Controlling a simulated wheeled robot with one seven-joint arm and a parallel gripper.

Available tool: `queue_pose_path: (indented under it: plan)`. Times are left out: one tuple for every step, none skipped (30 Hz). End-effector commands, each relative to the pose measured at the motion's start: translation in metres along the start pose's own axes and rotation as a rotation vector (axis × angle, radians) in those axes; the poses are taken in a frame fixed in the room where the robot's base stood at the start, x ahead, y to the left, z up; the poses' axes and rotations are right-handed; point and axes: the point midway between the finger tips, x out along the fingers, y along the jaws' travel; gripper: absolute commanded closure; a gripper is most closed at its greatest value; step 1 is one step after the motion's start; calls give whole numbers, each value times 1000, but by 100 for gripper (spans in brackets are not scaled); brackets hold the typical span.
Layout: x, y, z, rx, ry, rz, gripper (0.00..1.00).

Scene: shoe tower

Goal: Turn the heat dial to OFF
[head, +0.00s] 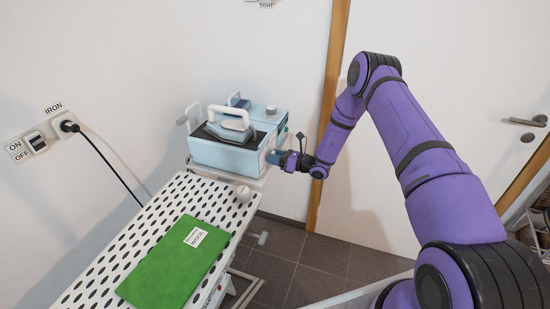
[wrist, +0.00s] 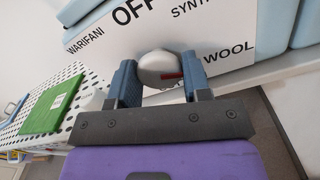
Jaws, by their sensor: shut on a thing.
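The heat dial (wrist: 158,64) is a round pale grey knob on the white front panel (wrist: 215,40) of the iron's base station. Its red mark points to the right, toward the WOOL side. OFF stands above the dial, SYNTH at upper right, WOOL at right and WARIFANI at left; a label below is partly hidden by my gripper. My gripper (wrist: 160,68) has one blue finger on each side of the dial and is shut on it. In the head view my gripper (head: 283,159) is at the front of the light blue base station (head: 225,155), hiding the dial.
An iron (head: 228,124) rests on the station. The perforated ironing board (head: 150,220) holds a green cloth (head: 175,262) labelled WOOL. A wall switch (head: 36,142) and plug (head: 67,125) are at left. Floor is open right of the board; a door (head: 450,80) stands behind my arm.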

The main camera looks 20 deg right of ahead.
Motion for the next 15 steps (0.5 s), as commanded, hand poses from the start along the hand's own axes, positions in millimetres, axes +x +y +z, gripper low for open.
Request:
queue_pose_path:
  plan:
    - [-2,-1,0,-40,-1,-4,79]
    - [-1,-1,0,-67,-2,-3,79]
    - [-1,-1,0,-105,-2,-2,79]
    - [-1,-1,0,-134,-1,-2,79]
    - [-1,-1,0,-163,0,-3,79]
    - [-1,-2,0,-200,-1,-3,79]
    - [-1,-2,0,-228,-1,-3,79]
    - [-1,-2,0,-257,-1,-3,79]
    - [-1,-2,0,-295,0,-2,79]
    - [-1,-1,0,-324,0,-2,79]
    - [-1,-2,0,-352,0,-2,79]
    - [-1,-2,0,-391,0,-2,79]
    - [-2,-2,0,-419,0,-3,79]
    - [-1,-2,0,-447,0,-3,79]
    - [-1,-2,0,-486,0,-2,79]
